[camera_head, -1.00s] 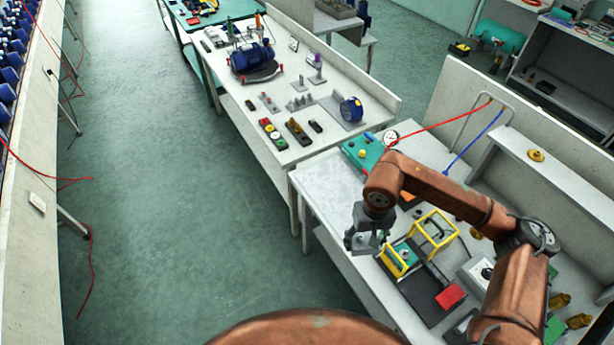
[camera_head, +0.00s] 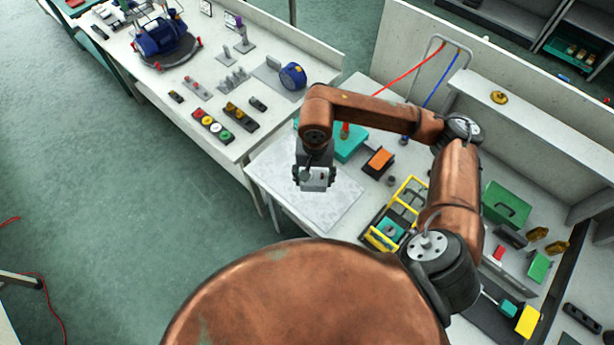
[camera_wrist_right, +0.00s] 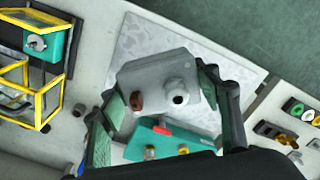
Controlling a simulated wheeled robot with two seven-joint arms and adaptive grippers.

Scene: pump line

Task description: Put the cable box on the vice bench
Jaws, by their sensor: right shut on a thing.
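My right gripper (camera_head: 314,170) is shut on a small grey box, taken to be the cable box (camera_head: 313,184). In the right wrist view the box (camera_wrist_right: 150,72) sits between the two fingers of the gripper (camera_wrist_right: 165,92), with a round grey fitting and a brown knob on its face. In the head view the box is over the pale sheet (camera_head: 290,212) on the near right bench (camera_head: 262,166); its height above it is hard to judge. My left gripper is not in view.
A teal box (camera_head: 350,143), an orange-topped block (camera_head: 379,159) and a yellow frame (camera_head: 408,196) stand right of the held box.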

